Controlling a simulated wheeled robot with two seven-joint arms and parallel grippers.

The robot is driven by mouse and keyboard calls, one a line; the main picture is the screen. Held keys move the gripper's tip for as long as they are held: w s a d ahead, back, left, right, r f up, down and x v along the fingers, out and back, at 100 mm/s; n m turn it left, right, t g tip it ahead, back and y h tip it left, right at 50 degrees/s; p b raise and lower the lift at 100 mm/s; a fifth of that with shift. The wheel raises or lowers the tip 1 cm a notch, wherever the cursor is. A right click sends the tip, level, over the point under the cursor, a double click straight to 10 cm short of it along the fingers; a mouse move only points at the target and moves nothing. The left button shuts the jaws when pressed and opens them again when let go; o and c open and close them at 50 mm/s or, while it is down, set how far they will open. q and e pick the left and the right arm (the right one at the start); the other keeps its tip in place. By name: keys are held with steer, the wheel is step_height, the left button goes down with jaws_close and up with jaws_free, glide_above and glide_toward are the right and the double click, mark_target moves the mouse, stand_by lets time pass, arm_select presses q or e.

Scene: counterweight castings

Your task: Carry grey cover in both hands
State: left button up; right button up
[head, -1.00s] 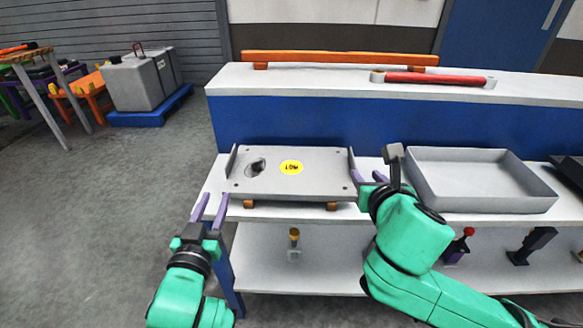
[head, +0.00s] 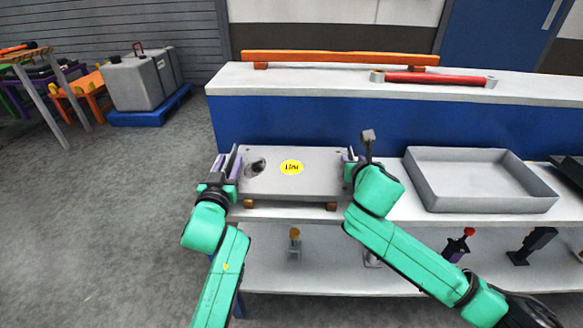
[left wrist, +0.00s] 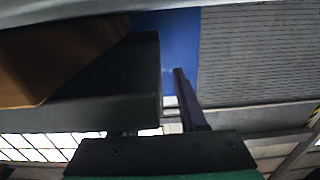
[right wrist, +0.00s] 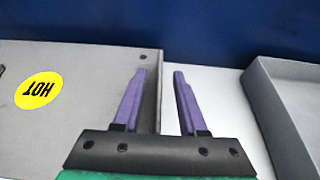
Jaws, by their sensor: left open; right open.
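The grey cover (head: 310,180) is a flat plate with raised side lips, a hole at its left and a yellow round sticker (head: 291,167) that reads HOT in the right wrist view. My left gripper (head: 228,162) is open at the cover's left lip; in the left wrist view one finger shows outside the dark lip (left wrist: 130,85) and the other is mostly hidden. My right gripper (right wrist: 160,98) is open, with its purple fingers on either side of the cover's right edge (right wrist: 152,115).
A grey tray (head: 480,203) stands on the bench right of the cover, with a gap between. A blue back panel (head: 300,125) rises behind, topped by a shelf with an orange bar (head: 340,58) and a red cylinder (head: 435,79). Small items stand on the lower shelf.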

arm_select(q)
steer(key=shift+c, duration=0.3)
arm_select(e)
steer(key=shift+c, duration=0.3)
arm_select(q)
jaws_close()
arm_select(e)
jaws_close()
stand_by(0.4)
